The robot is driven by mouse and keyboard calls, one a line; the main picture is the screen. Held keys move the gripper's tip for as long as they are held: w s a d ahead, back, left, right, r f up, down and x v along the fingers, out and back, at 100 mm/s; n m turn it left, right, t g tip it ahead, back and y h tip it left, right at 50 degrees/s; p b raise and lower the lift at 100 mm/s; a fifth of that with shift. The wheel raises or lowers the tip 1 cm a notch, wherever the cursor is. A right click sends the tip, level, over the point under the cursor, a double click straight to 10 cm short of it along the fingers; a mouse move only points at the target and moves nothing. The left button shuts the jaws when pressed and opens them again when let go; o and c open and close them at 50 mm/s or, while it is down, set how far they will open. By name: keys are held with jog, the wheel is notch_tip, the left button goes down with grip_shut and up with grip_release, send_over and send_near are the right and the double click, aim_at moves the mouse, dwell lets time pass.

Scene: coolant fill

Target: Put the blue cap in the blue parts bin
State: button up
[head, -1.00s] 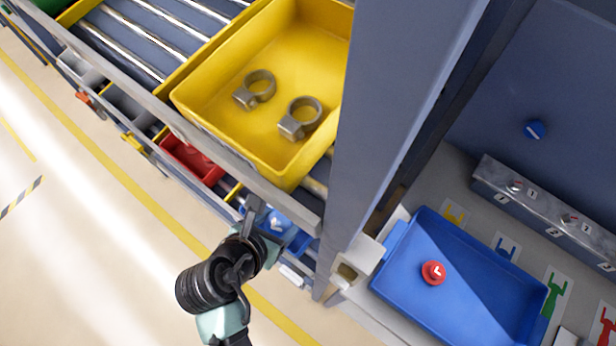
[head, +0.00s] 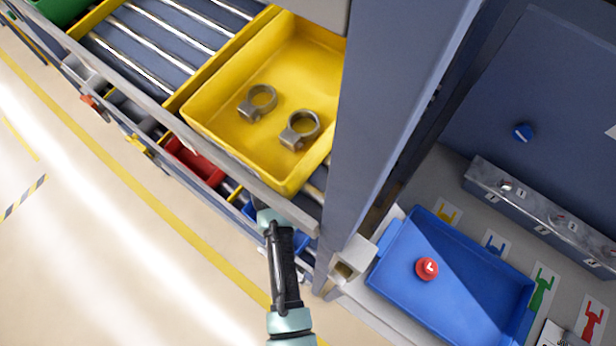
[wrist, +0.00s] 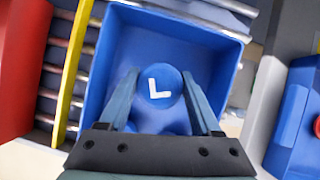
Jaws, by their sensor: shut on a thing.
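The blue cap (wrist: 160,86), round with a white L on top, is between the two fingers of my gripper (wrist: 159,92) in the wrist view. The gripper is shut on it. The blue parts bin (wrist: 205,45) surrounds the cap in that view, with its walls on the far, left and right sides. I cannot tell how high the cap is above the bin floor. In the head view the blue bin (head: 301,241) shows only in part, under the roller shelf's edge. My arm hides the gripper and cap there.
A red bin (wrist: 22,65) stands left of the blue bin, past a yellow divider (wrist: 74,70). A yellow crate (head: 225,105) with two grey clamps is on the shelf above. A grey post (head: 385,110) rises right of it. A blue tray (head: 455,290) holds a red cap (head: 427,269).

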jog(key=shift+w+d+r+g+y+p, duration=0.1)
jog(key=shift+w+r+g+y+p, duration=0.2)
jog(key=shift+g+p, duration=0.4)
jog(key=shift+s+f, duration=0.15)
jog(key=shift+f, duration=0.95)
jog(key=shift+f+b, duration=0.1)
jog(key=shift+b, duration=0.2)
jog(key=o, duration=1.3)
